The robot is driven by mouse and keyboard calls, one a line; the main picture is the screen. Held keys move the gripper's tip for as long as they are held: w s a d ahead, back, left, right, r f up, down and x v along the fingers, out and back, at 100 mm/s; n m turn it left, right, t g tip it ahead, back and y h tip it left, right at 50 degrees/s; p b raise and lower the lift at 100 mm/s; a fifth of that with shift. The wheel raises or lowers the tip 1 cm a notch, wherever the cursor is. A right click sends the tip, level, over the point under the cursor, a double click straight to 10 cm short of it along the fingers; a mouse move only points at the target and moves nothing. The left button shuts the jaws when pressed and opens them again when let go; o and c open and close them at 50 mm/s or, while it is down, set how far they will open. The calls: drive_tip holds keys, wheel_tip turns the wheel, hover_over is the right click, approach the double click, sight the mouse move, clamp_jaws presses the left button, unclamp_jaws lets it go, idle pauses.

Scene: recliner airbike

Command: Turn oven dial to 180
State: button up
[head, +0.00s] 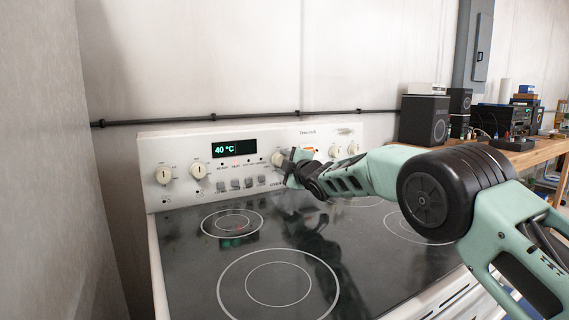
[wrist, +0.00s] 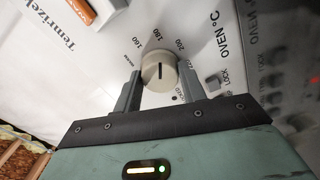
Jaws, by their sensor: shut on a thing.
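The oven dial (wrist: 160,72) is a round cream knob with a dark line, below the printed 160, 180 and 200 in the wrist view. The line runs about upright in the picture, its upper end toward the 180; which end is the pointer I cannot tell. My gripper (wrist: 160,90) is shut on the dial, one finger on each side. In the head view my gripper (head: 291,167) is at the control panel (head: 180,150), and the dial (head: 278,159) shows partly beside it. The green display (head: 234,148) reads 40 °C.
Several other cream knobs, such as the left one (head: 163,176), and push buttons (head: 236,184) sit on the panel. The glass cooktop (head: 200,270) is clear below my arm.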

drive_tip(key=shift+d, duration=0.1)
drive_tip(key=o, duration=1)
drive_tip(key=b+v, duration=0.2)
drive_tip(key=v, duration=1.5)
drive_tip(key=shift+s+d, duration=0.1)
drive_tip(key=shift+d, duration=0.05)
